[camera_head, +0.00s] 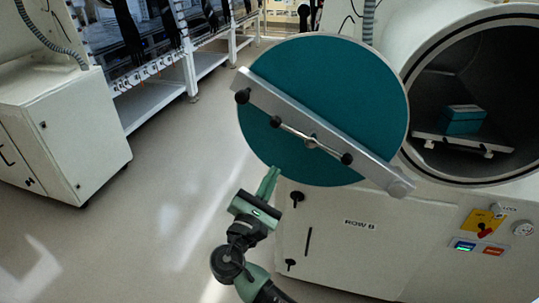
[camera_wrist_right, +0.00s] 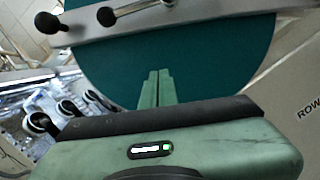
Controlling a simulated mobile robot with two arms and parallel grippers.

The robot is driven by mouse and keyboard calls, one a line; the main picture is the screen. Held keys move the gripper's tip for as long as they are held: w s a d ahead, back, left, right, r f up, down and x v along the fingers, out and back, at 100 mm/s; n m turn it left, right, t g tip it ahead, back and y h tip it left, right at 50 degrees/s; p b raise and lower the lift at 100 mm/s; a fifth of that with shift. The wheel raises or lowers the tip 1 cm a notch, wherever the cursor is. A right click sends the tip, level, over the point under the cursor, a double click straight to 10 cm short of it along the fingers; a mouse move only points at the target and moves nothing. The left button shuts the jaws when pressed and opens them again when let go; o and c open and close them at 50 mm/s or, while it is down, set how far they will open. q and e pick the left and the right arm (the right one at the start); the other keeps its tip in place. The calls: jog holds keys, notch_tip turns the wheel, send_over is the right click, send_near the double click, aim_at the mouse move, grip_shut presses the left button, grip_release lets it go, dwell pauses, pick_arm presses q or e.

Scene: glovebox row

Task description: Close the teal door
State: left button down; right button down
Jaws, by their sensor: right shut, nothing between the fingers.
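The teal door (camera_head: 350,85) is a round disc standing open to the left of the round chamber opening (camera_head: 480,95). A grey bar (camera_head: 262,92) with black knobs and a central handle crosses it diagonally and meets the chamber side at lower right. My right gripper (camera_head: 268,182) is shut and empty, its fingertips at the door's lower left edge. In the right wrist view the door (camera_wrist_right: 215,65) fills the upper middle, and the shut fingers (camera_wrist_right: 159,80) overlap its lower part. I cannot tell whether they touch it. My left gripper is not in view.
A teal and white box (camera_head: 462,120) sits on a tray (camera_head: 440,140) inside the chamber. A control panel (camera_head: 480,248) is on the white cabinet (camera_head: 350,245) below. A white cabinet (camera_head: 75,140) stands at left. The floor (camera_head: 170,190) between is clear.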

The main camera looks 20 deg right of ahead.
aim_at(293, 138)
jog(key=p+x, duration=0.1)
jog(key=x, duration=0.8)
jog(key=shift+w+d+r+p, duration=0.15)
jog(key=shift+w+d+p, duration=0.05)
jog(key=shift+d+p, duration=0.2)
jog(key=r, duration=0.1)
jog(key=d+r+p, duration=0.1)
jog(key=r, duration=0.1)
jog(key=shift+s+d+p, duration=0.15)
jog(key=shift+s+p, duration=0.25)
jog(key=shift+s+d+r, duration=0.15)
jog(key=shift+r, duration=0.05)
jog(key=shift+f, duration=0.1)
